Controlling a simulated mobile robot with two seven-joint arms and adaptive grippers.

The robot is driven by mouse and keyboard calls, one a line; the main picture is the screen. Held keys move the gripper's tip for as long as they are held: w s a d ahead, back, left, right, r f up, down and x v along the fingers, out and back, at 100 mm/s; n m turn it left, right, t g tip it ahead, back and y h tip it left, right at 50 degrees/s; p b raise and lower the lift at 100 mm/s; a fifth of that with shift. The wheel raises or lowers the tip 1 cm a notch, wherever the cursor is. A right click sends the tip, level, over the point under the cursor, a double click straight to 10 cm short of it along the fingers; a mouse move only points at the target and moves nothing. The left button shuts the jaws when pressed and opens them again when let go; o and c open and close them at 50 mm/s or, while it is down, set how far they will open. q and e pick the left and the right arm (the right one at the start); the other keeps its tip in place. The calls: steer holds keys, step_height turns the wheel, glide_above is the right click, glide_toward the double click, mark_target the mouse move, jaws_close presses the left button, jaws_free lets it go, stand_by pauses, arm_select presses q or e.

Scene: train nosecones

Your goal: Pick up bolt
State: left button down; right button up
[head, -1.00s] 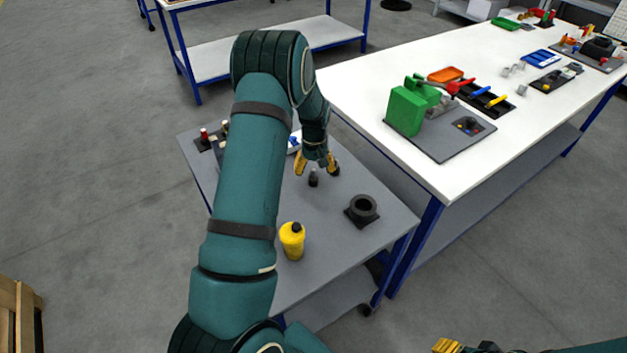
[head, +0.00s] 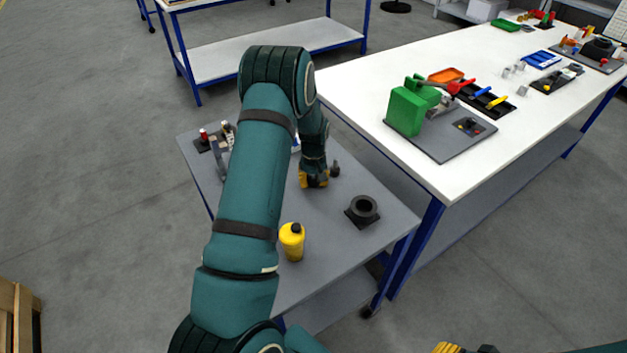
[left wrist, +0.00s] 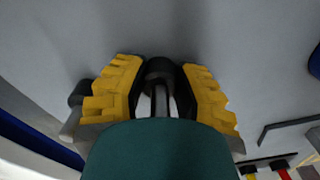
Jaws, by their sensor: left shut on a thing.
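My left gripper (head: 314,181) is low over the grey cart top. In the left wrist view, its yellow fingers (left wrist: 161,90) are shut on a bolt (left wrist: 160,71) with a dark round head and a metallic shank. The gripper hides this bolt in the head view. A second bolt (head: 335,169) stands upright just right of the gripper, and it also shows left of the fingers in the left wrist view (left wrist: 73,110). My right gripper (head: 452,348) shows only partly at the bottom edge, and its opening is unclear.
The grey cart top (head: 340,245) also holds a yellow bottle (head: 292,241) and a dark ring-shaped part on a square base (head: 363,209). Small parts (head: 207,140) stand at its far left. A white workbench (head: 370,115) with tools and a green block (head: 405,110) stands to the right.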

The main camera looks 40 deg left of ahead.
arm_select(q)
step_height(320, 180, up, 10)
steer(key=shift+f+p, duration=0.2)
steer(key=shift+p, duration=0.5)
steer(key=shift+r, duration=0.25)
steer(key=shift+d, duration=0.1)
